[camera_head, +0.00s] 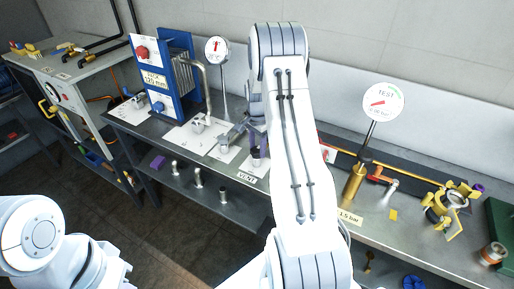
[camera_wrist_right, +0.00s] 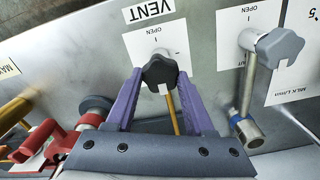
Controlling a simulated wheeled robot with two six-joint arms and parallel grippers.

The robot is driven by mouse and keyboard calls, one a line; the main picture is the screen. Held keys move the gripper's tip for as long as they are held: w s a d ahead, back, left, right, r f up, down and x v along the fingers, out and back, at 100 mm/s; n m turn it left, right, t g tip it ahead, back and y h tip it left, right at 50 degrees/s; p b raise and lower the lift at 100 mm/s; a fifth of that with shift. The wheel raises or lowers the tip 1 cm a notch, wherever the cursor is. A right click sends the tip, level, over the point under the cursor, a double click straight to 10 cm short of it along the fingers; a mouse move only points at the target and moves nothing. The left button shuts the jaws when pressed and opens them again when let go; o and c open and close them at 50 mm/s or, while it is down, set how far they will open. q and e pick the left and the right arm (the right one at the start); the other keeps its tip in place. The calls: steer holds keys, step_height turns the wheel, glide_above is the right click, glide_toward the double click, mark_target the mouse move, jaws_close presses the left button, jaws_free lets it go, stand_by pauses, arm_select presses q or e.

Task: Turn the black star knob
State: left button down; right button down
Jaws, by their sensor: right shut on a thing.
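The black star knob (camera_wrist_right: 160,72) shows in the right wrist view, above a white card marked OPEN and near the VENT label (camera_wrist_right: 148,9). My right gripper (camera_wrist_right: 161,76) is shut on it, with one purple finger on each side of its lobes. A brass-coloured rod shows below the knob between the fingers. In the head view my right arm reaches down the middle to the bench, and the purple fingers show near the VENT label (camera_head: 247,179).
A grey star knob (camera_wrist_right: 279,47) on a metal stem stands right of the black one. A red-handled valve (camera_wrist_right: 40,142) lies left. In the head view, a blue plate unit (camera_head: 152,77) stands at the back left and a TEST gauge (camera_head: 383,101) at the right.

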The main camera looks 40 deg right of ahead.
mark_target(258, 150)
stand_by(0.3)
steer(key=shift+c, duration=1.4)
jaws_free()
steer(key=shift+r, duration=0.1)
step_height(258, 150, up, 10)
steer(key=b, duration=0.2)
steer(key=shift+r, duration=0.2)
